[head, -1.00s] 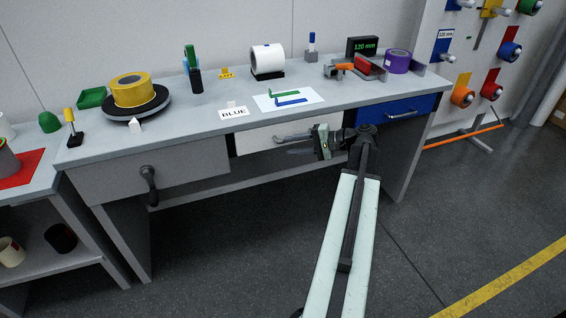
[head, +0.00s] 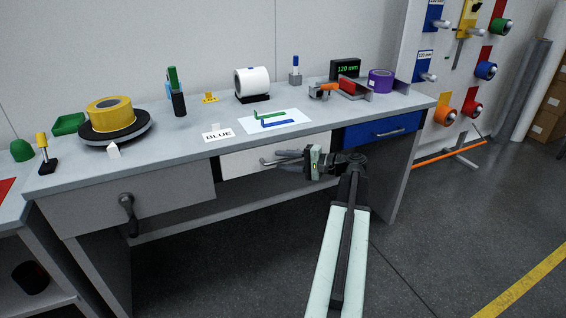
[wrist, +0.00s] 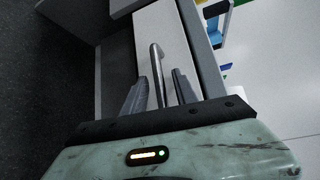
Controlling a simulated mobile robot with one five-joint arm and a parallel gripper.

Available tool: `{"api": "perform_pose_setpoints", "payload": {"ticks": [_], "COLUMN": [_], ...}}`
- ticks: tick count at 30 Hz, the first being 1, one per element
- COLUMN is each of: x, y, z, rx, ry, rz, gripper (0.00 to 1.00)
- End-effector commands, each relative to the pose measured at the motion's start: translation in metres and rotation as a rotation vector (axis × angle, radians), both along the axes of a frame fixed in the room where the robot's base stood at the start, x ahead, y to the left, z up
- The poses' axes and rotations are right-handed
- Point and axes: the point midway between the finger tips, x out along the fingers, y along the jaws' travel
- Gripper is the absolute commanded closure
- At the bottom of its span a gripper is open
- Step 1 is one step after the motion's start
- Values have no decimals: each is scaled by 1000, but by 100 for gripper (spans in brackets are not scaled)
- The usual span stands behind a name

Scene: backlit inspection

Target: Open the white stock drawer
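The white stock drawer (head: 237,164) is in the middle of the bench front and looks shut. Its grey bar handle (head: 266,161) stands out from the front. My gripper (head: 281,158) reaches it from the right, with its fingers at the handle. In the wrist view, the handle (wrist: 156,62) runs between the two open fingers (wrist: 158,84), with a visible gap on each side. The white drawer front (wrist: 178,32) lies just beyond. The fingers partly hide the handle in the head view.
A blue drawer (head: 365,134) is to the right and a grey drawer (head: 160,195) with a dark handle to the left. The floor (head: 430,225) in front is clear.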

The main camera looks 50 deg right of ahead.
Motion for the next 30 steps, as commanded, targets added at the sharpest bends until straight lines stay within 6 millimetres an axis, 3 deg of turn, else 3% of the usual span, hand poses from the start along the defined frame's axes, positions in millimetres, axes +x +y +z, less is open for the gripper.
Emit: {"api": "perform_pose_setpoints", "payload": {"ticks": [5,9,30], "x": [0,1,1], "y": [0,1,1], "z": [0,0,0], "rx": [0,0,0], "ry": [0,0,1], "rz": [0,1,3], "gripper": [66,100,100]}}
